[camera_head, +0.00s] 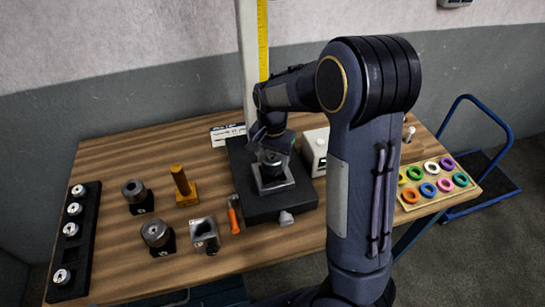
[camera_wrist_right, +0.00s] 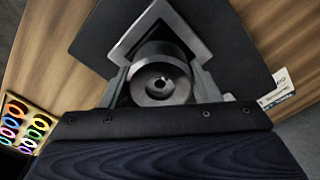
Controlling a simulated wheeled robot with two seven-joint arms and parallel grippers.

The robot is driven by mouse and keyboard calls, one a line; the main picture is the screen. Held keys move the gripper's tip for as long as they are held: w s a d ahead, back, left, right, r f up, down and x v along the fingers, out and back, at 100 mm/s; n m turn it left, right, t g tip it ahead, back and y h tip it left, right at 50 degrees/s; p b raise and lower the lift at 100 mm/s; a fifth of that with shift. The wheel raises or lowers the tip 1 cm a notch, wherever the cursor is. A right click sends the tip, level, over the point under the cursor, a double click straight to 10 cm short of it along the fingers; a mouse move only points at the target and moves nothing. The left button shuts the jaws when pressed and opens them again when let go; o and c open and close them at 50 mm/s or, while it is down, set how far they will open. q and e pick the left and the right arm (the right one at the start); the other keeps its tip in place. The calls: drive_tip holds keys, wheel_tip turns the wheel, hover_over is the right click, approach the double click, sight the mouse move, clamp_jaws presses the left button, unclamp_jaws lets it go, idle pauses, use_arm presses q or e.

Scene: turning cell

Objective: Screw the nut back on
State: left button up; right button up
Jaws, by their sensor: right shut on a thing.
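My right gripper (camera_head: 272,152) reaches down over the black base (camera_head: 262,210) of a stand. In the right wrist view its fingers (camera_wrist_right: 160,88) are shut on a dark round metal part (camera_wrist_right: 160,70) with a central hole. The part sits over a square metal frame (camera_head: 272,186), which also shows in the wrist view (camera_wrist_right: 184,22). Whether the part touches the frame, I cannot tell. A brass post on a block (camera_head: 183,185) stands left of the base. I cannot tell which piece is the nut. My left gripper is not in view.
Two dark round parts on black holders (camera_head: 134,193) (camera_head: 156,234), a square metal block (camera_head: 204,232) and an orange-handled tool (camera_head: 234,216) stand left of the base. A black rack (camera_head: 74,240) lies far left. A tray of coloured rings (camera_head: 440,196) lies right. A tall column rises behind.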

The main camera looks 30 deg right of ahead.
drive_tip(key=shift+w+r+m, duration=0.15)
drive_tip(key=shift+m, duration=1.05)
drive_tip(key=shift+d, duration=0.1)
drive_tip(key=shift+m, duration=1.2)
drive_tip(key=o, duration=1.1)
